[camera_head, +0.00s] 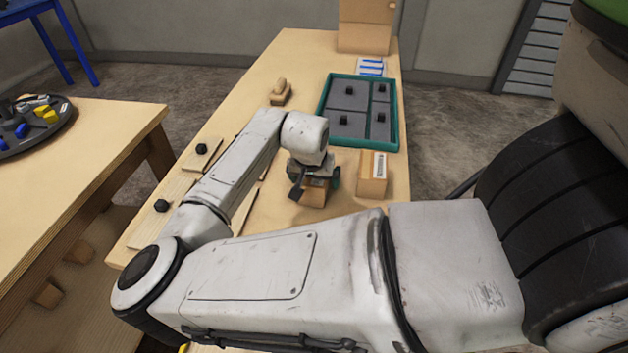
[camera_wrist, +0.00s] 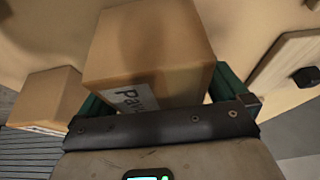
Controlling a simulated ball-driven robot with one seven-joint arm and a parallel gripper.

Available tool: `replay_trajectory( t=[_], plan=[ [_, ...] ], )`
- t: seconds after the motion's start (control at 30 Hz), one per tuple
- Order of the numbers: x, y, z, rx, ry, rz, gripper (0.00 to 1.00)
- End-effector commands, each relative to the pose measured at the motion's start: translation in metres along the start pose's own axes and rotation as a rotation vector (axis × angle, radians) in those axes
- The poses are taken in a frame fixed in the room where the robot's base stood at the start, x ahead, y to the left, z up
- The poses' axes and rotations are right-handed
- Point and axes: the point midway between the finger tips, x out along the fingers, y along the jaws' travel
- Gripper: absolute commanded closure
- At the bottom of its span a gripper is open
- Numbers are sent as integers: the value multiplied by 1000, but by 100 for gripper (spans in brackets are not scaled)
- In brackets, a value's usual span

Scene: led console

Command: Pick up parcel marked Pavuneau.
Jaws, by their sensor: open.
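A brown cardboard parcel (camera_wrist: 150,45) with a white label, partly readable as "Pavu", sits between the green fingers of my gripper (camera_wrist: 157,93) in the wrist view. The rest of the label is cut off by the gripper body. My gripper is open, with one finger on each side of the parcel; whether either finger touches it I cannot tell. In the head view the same parcel (camera_head: 313,196) stands on the wooden table (camera_head: 240,110), partly hidden under my gripper (camera_head: 314,184).
Another parcel (camera_head: 373,172) with a label stands close on the right; it also shows in the wrist view (camera_wrist: 45,97). A teal tray (camera_head: 394,125) with knobbed grey pieces lies behind. Boards with black knobs (camera_head: 202,149) lie at the left. A large box (camera_head: 366,25) stands at the far end.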

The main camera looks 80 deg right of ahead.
Motion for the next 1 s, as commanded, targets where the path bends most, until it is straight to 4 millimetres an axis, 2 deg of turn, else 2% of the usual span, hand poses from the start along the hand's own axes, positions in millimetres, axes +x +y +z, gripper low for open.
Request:
replay_trajectory(
  t=[0.07, 0.8, 1.0],
  plan=[
    [0, 0, 0, 0, 0, 0, 0],
    [-1, 0, -1, 0, 2, 0, 69],
    [-1, 0, -1, 0, 2, 0, 70]
  ],
)
